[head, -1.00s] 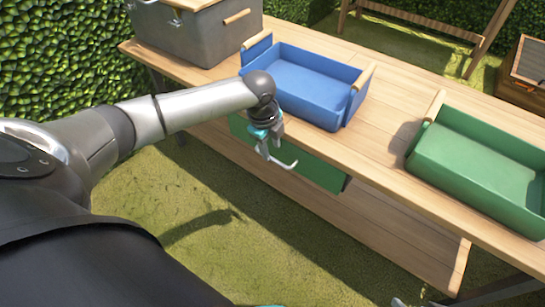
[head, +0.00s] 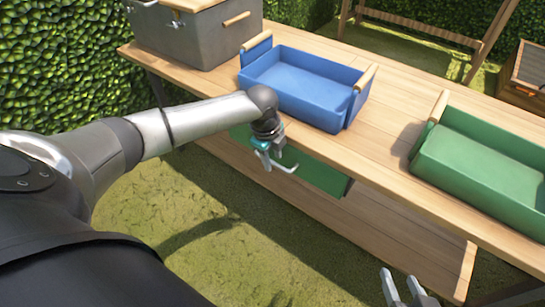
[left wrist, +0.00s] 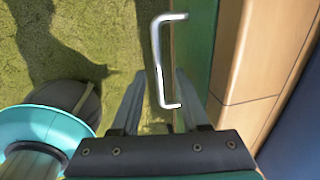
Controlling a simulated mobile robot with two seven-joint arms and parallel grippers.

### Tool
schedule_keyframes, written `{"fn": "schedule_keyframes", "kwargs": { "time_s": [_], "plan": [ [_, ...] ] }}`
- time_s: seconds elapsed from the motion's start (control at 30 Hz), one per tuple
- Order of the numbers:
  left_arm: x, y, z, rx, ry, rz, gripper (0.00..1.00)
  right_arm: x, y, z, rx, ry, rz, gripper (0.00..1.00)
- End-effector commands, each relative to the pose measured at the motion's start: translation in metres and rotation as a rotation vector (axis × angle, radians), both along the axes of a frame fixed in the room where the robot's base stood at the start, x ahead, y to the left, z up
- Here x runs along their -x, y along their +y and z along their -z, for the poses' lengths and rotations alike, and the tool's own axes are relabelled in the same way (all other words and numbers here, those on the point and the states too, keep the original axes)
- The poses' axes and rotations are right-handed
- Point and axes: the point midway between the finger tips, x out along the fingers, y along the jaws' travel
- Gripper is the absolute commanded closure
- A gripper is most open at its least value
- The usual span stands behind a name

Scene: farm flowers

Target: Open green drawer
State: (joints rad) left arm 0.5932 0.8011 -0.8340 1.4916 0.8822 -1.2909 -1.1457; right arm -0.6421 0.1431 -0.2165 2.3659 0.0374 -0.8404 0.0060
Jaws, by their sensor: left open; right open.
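The green drawer (head: 322,178) sits under the wooden table top, and its front looks flush below the edge. Its pale metal bar handle (head: 286,168) sticks out from the front; it also shows in the left wrist view (left wrist: 158,60), beside the green drawer front (left wrist: 193,40). My left gripper (head: 266,160) is open at the handle. In the left wrist view the near end of the handle appears between its two fingers (left wrist: 160,98); whether they touch it I cannot tell. My right gripper (head: 405,285) is open and empty at the bottom edge of the head view.
A blue tray (head: 300,88) and a green tray (head: 480,170) with wooden handles stand on the wooden table (head: 385,150). A grey box (head: 195,40) stands at the back left. A lower shelf (head: 380,245) lies below the drawer. Grass in front is clear.

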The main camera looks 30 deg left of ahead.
Motion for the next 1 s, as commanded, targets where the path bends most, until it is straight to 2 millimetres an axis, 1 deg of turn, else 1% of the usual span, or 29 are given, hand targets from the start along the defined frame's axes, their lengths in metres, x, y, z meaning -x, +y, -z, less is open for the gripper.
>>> {"fn": "schedule_keyframes", "kwargs": {
  "time_s": [0.13,0.5,0.53,1.0],
  "plan": [
    [-0.0001,-0.0002,-0.0002,0.0,0.0,0.0,0.56,0.0002,0.0,0.0001,0.0,0.001,0.0,0.5],
    [-0.0001,-0.0001,-0.0002,0.0,0.0,0.0,0.98,0.0002,-0.0002,0.0002,0.001,0.002,0.0,0.5],
    [-0.0001,-0.0001,-0.0002,0.0,0.0,0.0,1.0,0.0003,-0.0002,0.0002,0.001,0.002,0.0,0.5],
    [0.0001,-0.0001,-0.0001,0.0,0.0,0.0,1.0,0.0004,-0.0001,0.0005,0.001,0.002,0.0,0.5]
  ]
}}
